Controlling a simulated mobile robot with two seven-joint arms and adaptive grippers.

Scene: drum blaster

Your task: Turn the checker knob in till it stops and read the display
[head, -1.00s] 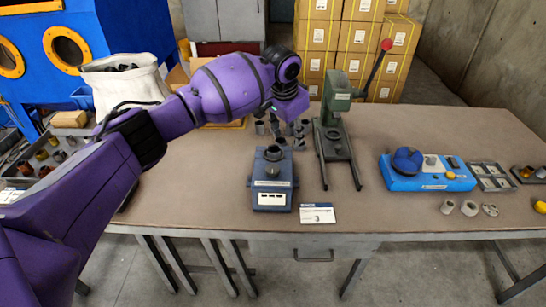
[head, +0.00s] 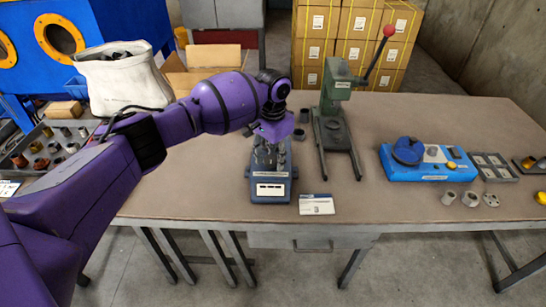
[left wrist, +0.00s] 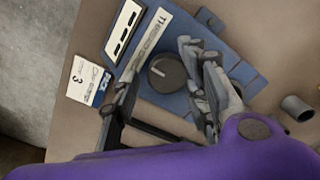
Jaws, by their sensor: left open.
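The checker is a dark blue-grey box (head: 270,190) near the front edge of the table, left of centre. My left gripper (head: 269,157) points down over the checker. In the left wrist view its open fingers (left wrist: 164,82) stand on either side of the knob; I cannot tell whether they touch it. My right gripper is not in view.
A white card marked 3 (head: 317,204) lies right of the checker. A green lever press (head: 337,130) stands behind it to the right. A bright blue device (head: 430,166) is farther right. Grey cylinders stand near the press. The table front between card and blue device is clear.

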